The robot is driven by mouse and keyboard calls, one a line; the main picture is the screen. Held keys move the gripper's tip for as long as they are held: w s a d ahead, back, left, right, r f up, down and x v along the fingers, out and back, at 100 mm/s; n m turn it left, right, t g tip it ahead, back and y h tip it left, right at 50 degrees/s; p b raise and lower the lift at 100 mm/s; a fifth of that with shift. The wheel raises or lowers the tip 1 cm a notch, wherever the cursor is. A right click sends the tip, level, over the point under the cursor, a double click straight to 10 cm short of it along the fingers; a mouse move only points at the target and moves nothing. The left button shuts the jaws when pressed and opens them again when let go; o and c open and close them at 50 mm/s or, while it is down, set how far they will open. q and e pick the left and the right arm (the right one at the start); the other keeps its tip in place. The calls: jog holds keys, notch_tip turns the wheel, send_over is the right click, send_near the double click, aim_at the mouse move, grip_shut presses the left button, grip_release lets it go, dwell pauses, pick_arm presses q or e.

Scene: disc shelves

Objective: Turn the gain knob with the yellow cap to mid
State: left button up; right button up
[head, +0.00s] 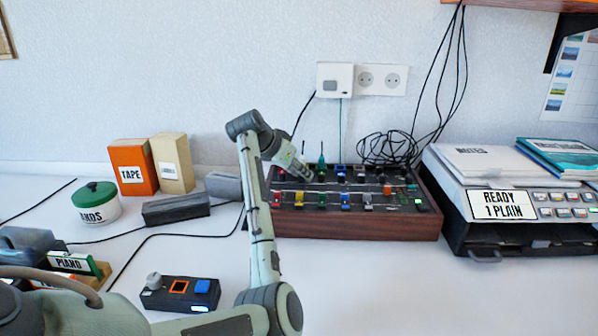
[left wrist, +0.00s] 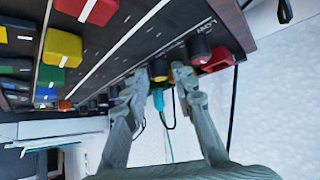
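The mixer (head: 350,228) is a dark panel with wooden sides on the table, carrying knobs and coloured fader caps. My left gripper (head: 305,174) is over its back left part in the head view. In the left wrist view, the fingers of my left gripper (left wrist: 160,82) are apart, one on each side of a dark knob with a yellow cap (left wrist: 158,69). I cannot tell whether they touch it. The gripper hides this knob in the head view. A knob with a red cap (left wrist: 198,48) is beside it. My right gripper is not in view.
A yellow fader cap (left wrist: 62,48) sits among other coloured caps on the panel. Black cables (head: 385,148) lie behind the mixer. A printer-like device (head: 510,205) stands to the right. A small control box (head: 180,292) lies at the front left. The table's front right is clear.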

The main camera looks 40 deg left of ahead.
pick_arm(q)
grip_shut()
jog(key=shift+d+n, duration=0.1)
jog(key=shift+n, duration=0.2)
